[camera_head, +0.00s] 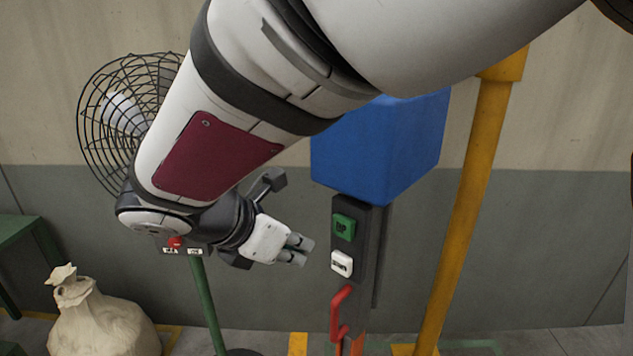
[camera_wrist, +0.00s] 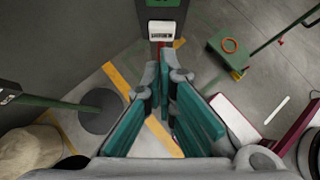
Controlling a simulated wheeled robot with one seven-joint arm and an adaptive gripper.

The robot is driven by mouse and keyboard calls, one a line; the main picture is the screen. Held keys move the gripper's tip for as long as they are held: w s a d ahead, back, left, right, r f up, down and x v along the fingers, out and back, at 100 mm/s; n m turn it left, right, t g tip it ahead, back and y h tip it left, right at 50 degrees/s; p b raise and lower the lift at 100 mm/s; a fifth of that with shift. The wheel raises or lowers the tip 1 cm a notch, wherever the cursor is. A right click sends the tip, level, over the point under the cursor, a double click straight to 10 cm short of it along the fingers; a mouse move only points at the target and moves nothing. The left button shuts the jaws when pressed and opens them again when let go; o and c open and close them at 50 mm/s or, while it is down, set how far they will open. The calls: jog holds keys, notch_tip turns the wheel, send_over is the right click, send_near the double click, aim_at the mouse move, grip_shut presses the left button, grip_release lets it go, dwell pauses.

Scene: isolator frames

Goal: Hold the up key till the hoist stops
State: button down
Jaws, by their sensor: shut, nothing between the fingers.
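A dark upright control bar (camera_head: 368,240) hangs below a blue box (camera_head: 380,150). It carries a green key (camera_head: 344,227), which looks like the up key, and a white key (camera_head: 342,263) below it. A red hook (camera_head: 340,312) is lower still. My gripper (camera_head: 303,249) is shut and empty, left of the bar, at a height between the two keys in the picture, apart from both. In the wrist view the fingers (camera_wrist: 164,78) point toward the bar; the white key (camera_wrist: 162,31) lies ahead and the green key (camera_wrist: 163,3) is cut by the top edge.
A caged fan (camera_head: 100,110) on a green pole (camera_head: 207,300) stands behind my arm. A tied sack (camera_head: 100,325) is at lower left, beside a green table (camera_head: 20,232). A yellow post (camera_head: 465,200) stands right of the bar. The gap between gripper and bar looks clear.

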aim_at(344, 227)
jog(key=w+d+f+p, duration=0.1)
jog(key=w+d+f, duration=0.2)
jog(key=w+d, duration=0.2)
jog(key=shift+w+f, duration=0.25)
jog(key=shift+w, duration=0.05)
